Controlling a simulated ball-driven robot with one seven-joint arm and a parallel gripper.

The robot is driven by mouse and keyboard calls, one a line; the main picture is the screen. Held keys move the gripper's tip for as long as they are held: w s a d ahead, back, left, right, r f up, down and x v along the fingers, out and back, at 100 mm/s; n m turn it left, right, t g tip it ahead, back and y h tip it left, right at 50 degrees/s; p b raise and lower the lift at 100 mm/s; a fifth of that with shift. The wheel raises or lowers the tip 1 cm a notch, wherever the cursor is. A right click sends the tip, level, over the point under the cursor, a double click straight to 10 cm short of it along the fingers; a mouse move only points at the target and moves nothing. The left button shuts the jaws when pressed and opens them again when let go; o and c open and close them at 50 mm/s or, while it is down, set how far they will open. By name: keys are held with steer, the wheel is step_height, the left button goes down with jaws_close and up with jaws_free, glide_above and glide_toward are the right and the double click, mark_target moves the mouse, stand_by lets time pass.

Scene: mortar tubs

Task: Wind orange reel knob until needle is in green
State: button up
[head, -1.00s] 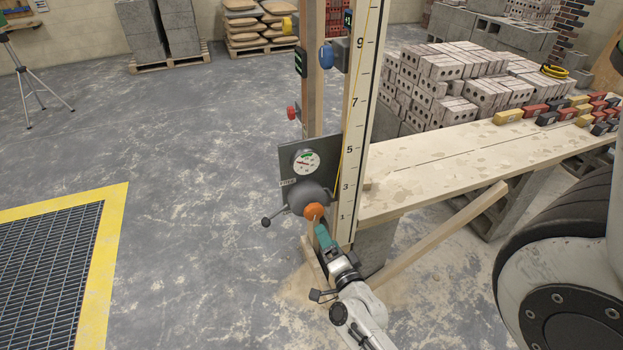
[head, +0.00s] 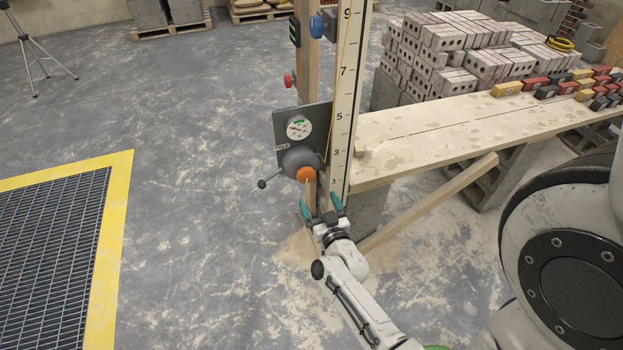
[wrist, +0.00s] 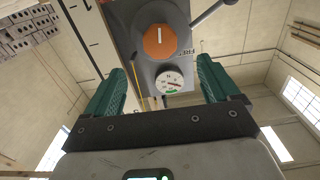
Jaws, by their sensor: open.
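The orange knob (head: 305,174) sits on the front of a dark grey round reel on a grey plate fixed to the wooden post. It also shows in the wrist view (wrist: 161,42), with a pale line across its face. The gauge (head: 298,127) above it has a white face with a green band; it also shows in the wrist view (wrist: 170,82).
A crank arm (head: 268,181) with a dark ball end sticks out left of the reel. A numbered scale board (head: 345,105) stands just right of it. A wooden plank bench (head: 430,145) and a slanted brace (head: 430,200) lie to the right.

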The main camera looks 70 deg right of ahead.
mark_target(307, 178)
steer(key=x, duration=1)
steer(key=shift+w+d+b, duration=0.15)
steer(key=shift+d+b, duration=0.1)
steer(key=shift+b, duration=0.05)
steer(key=shift+c, duration=0.5)
steer(key=c, duration=1)
steer(key=shift+o, duration=0.2)
steer(key=shift+m, duration=0.4)
steer(key=m+b, duration=0.1)
steer(key=m, duration=0.3)
steer(key=shift+m, duration=0.4)
steer(key=m+b, duration=0.1)
steer(key=m, duration=0.5)
